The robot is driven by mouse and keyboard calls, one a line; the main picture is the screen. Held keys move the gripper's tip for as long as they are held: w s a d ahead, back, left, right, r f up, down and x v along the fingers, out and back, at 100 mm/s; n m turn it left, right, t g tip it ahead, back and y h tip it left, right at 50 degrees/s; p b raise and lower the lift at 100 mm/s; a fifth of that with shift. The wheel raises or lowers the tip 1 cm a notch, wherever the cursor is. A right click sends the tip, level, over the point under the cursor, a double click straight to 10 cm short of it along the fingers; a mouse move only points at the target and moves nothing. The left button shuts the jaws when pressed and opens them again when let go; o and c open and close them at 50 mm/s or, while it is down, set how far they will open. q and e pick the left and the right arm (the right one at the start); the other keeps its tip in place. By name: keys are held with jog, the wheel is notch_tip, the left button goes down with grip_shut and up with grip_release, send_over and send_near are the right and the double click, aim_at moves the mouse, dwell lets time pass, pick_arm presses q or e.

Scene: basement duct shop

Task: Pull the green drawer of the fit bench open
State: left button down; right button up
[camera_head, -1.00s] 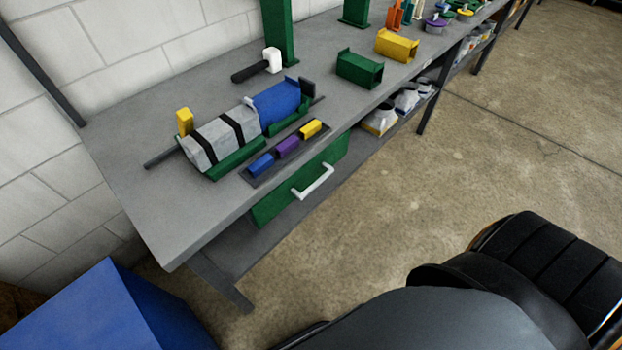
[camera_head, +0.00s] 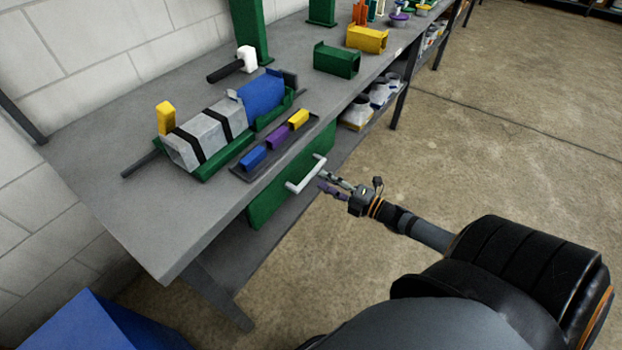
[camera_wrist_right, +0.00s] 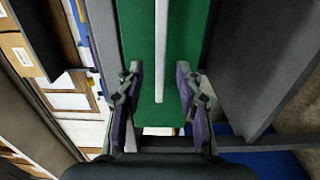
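The green drawer (camera_head: 272,193) sits under the bench top and looks shut. Its white bar handle (camera_head: 306,175) stands out from its front. My right gripper (camera_head: 322,180) is open just in front of the handle, near its right part. In the right wrist view the gripper (camera_wrist_right: 160,85) has its two fingers spread apart, with the white handle (camera_wrist_right: 161,50) running between them and the green drawer front (camera_wrist_right: 135,60) behind. I cannot tell whether the fingertips reach past the handle. My left gripper is not in view.
The grey bench top (camera_head: 140,210) holds a grey and blue duct piece (camera_head: 205,135) in a green cradle, a strip with blue, purple and yellow blocks, and a white-headed mallet (camera_head: 246,58). A blue box (camera_head: 85,325) stands at the lower left. Open floor lies right.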

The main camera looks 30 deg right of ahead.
aim_at(313, 176)
jog(key=b+x, duration=0.1)
jog(key=x, duration=0.3)
jog(key=shift+w+a+f+b, duration=0.1)
jog(key=shift+w+f+b, duration=0.1)
jog(key=shift+w+b, duration=0.2)
jog(key=shift+w+a+r, duration=0.15)
jog(key=shift+w+a, duration=0.05)
jog(key=shift+w, duration=0.2)
jog(key=shift+c, duration=0.2)
grip_shut()
